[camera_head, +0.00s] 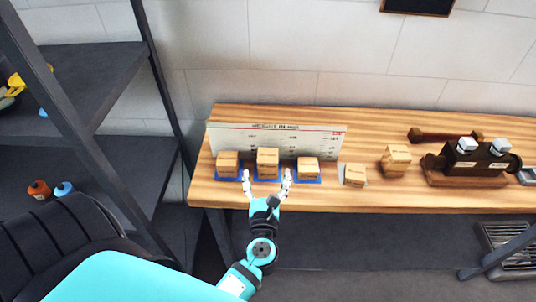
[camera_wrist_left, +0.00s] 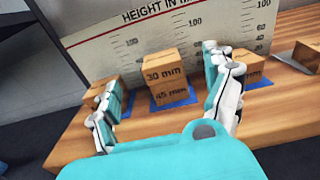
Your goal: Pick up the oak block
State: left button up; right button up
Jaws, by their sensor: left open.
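Several light-brown wooden blocks stand on the bench; I cannot tell by colour which one is the oak block. A middle stack (camera_head: 267,158) on a blue pad shows a block marked 30 mm (camera_wrist_left: 164,70) on one marked 45 mm (camera_wrist_left: 171,94). A left block (camera_head: 227,162) and a right block (camera_head: 308,167) stand on blue pads beside it. My left gripper (camera_head: 267,178) is open and empty, in front of the middle stack. In the left wrist view its fingers (camera_wrist_left: 161,88) appear on either side of the stack; contact is not visible. My right gripper is not in view.
A height board (camera_head: 280,137) stands behind the blocks. On the wooden bench (camera_head: 310,197) to the right are a small block (camera_head: 355,174), another wooden stack (camera_head: 396,158) and a dark metal device (camera_head: 470,161). Dark shelves (camera_head: 85,82) stand at left.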

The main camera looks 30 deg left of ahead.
aim_at(268, 160)
pick_arm(q)
jog(key=shift+x, duration=1.15)
jog(key=x, duration=0.5)
jog(key=shift+f, duration=0.25)
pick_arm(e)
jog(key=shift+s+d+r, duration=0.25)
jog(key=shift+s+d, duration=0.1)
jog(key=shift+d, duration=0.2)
pick_arm(q)
jog(key=shift+s, duration=0.1)
jog(key=shift+c, duration=0.3)
jog(key=shift+c, duration=1.2)
jog(key=c, duration=1)
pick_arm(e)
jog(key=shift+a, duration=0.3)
pick_arm(q)
jog(key=shift+r, duration=0.1)
